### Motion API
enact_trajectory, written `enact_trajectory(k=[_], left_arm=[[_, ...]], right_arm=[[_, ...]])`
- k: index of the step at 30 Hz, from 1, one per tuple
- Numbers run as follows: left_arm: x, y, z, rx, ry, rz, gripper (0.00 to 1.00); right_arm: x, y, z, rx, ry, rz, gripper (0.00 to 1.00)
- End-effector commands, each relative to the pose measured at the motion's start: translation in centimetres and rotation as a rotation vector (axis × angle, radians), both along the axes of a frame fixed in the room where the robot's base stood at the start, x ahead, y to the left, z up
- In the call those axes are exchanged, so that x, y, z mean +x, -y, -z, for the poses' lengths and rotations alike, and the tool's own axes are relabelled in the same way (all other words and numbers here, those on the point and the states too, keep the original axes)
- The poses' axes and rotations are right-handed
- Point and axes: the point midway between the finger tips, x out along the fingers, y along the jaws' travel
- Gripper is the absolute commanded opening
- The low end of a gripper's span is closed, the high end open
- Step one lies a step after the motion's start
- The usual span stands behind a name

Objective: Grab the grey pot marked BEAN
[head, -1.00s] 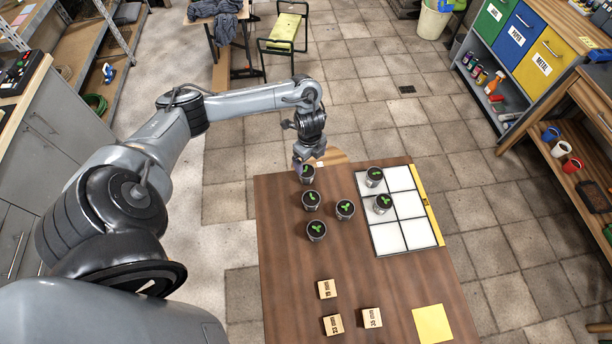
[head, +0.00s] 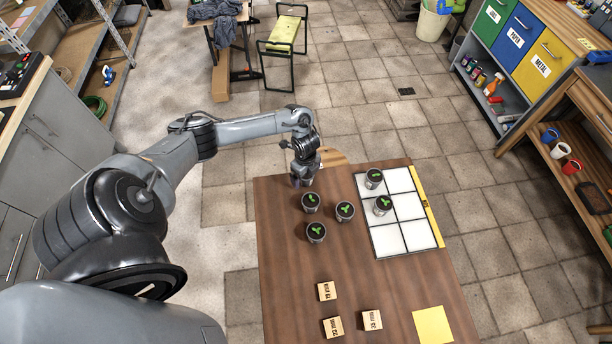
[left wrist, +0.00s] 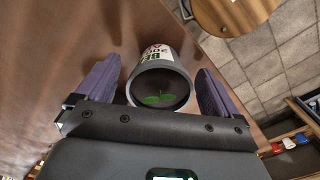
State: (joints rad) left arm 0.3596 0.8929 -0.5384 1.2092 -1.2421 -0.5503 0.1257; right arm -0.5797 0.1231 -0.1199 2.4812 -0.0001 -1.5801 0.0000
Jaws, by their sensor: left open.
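A grey pot (left wrist: 160,84) with a dark top, a green sprout mark and a white label stands on the table between my left gripper's (left wrist: 158,72) two purple fingers. The label is partly seen; the letters BE can be read. The fingers are open, with a small gap on each side of the pot. In the head view my left gripper (head: 302,182) is low over the far left table corner and hides that pot. Other similar pots (head: 311,202), (head: 345,210), (head: 316,232) stand close by; their labels cannot be read. My right gripper is out of view.
A white-celled tray (head: 405,238) on the table (head: 285,270) holds two pots in its left column, one (head: 374,179) behind the other (head: 382,204). Wooden blocks (head: 333,325) and a yellow sheet (head: 432,324) lie at the near side. A round wooden piece (left wrist: 235,15) is beyond the table edge.

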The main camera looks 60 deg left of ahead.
Motion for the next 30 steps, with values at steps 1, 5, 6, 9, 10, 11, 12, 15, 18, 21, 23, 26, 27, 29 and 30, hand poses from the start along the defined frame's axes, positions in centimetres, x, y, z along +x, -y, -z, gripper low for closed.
enact_trajectory(k=[1, 5, 6, 9, 10, 11, 12, 15, 18, 21, 23, 26, 27, 29, 30], left_arm=[[-0.02, -0.04, 0.32, 0.001, 0.0, -0.001, 0.95], [-0.03, -0.06, 0.59, 0.002, -0.001, 0.0, 0.95], [-0.03, -0.06, 0.59, 0.002, -0.001, 0.0, 0.95], [-0.03, -0.05, 0.58, 0.002, -0.001, 0.001, 0.95], [-0.03, -0.05, 0.58, 0.002, -0.001, 0.001, 0.93], [-0.03, -0.05, 0.58, 0.002, -0.001, 0.001, 0.89], [-0.03, -0.05, 0.57, 0.002, -0.001, 0.001, 0.83], [-0.03, -0.05, 0.56, 0.002, -0.001, 0.001, 0.67], [-0.03, -0.05, 0.56, 0.002, -0.001, 0.0, 0.52], [-0.02, -0.06, 0.55, 0.002, -0.001, 0.0, 0.37], [0.0, -0.06, 0.53, 0.002, 0.0, 0.0, 0.33], [0.0, -0.06, 0.52, 0.002, 0.0, 0.0, 0.33], [0.0, -0.06, 0.52, 0.002, 0.0, 0.0, 0.33], [0.01, -0.07, 0.5, 0.002, 0.0, 0.0, 0.33], [0.02, -0.08, 0.44, 0.002, 0.0, 0.0, 0.33]], right_arm=[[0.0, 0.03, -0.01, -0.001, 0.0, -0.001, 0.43], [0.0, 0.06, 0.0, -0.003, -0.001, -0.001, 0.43], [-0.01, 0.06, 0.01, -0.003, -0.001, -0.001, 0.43], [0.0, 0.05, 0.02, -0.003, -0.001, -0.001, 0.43], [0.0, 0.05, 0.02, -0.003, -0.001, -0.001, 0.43], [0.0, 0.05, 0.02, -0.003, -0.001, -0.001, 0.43], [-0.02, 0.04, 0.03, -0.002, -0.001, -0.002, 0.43], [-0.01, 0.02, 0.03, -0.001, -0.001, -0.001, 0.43], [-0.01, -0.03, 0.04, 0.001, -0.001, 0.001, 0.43], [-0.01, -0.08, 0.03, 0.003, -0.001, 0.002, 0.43], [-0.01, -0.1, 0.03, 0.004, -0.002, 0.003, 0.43], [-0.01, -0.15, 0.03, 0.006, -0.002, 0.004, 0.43], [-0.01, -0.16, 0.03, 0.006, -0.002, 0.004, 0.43], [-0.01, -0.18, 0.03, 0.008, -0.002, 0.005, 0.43], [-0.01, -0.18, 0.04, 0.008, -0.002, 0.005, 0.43]])
